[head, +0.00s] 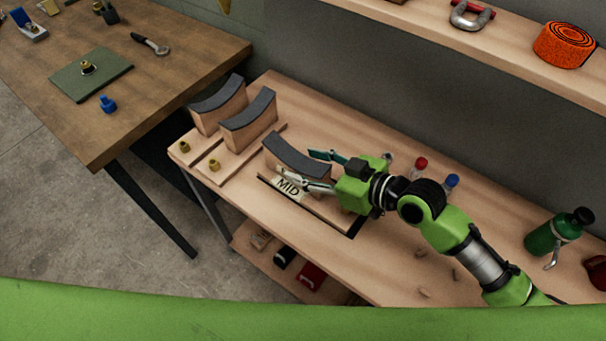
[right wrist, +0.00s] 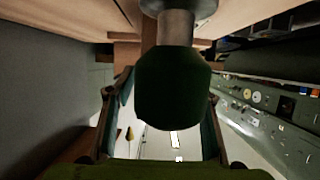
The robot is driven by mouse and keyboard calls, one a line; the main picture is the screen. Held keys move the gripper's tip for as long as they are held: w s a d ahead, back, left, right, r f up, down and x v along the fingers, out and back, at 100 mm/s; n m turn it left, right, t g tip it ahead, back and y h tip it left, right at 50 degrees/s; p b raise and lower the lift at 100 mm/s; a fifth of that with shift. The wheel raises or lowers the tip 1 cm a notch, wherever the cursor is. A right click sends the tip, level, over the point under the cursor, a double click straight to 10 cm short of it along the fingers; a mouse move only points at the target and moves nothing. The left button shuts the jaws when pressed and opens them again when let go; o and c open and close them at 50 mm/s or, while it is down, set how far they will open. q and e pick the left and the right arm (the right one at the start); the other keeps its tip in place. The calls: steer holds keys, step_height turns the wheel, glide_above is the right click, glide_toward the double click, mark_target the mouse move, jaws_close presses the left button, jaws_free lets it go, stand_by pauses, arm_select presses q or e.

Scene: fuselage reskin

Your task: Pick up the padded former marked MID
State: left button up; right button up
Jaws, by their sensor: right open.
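The padded former by the MID label (head: 288,187) is a pale wooden block with a dark, concave padded top (head: 292,155). It stands upright on the bench. My right gripper (head: 299,164) is open at its right end. One finger shows on the far side of the former and the other on its near side, by the label. The gripper partly hides the former, and I cannot tell if the fingers touch it. In the right wrist view, a dark green rounded body (right wrist: 175,88) blocks the middle, and I cannot make out the former. My left gripper is not in view.
Two similar padded formers (head: 218,104) (head: 250,122) stand to the left on the bench, with brass-coloured pieces (head: 214,165) in front. Red-capped (head: 420,164) and blue-capped (head: 451,182) containers stand near my right arm. A shelf (head: 450,48) overhangs behind.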

jaws_close()
steer(key=shift+r, duration=0.15)
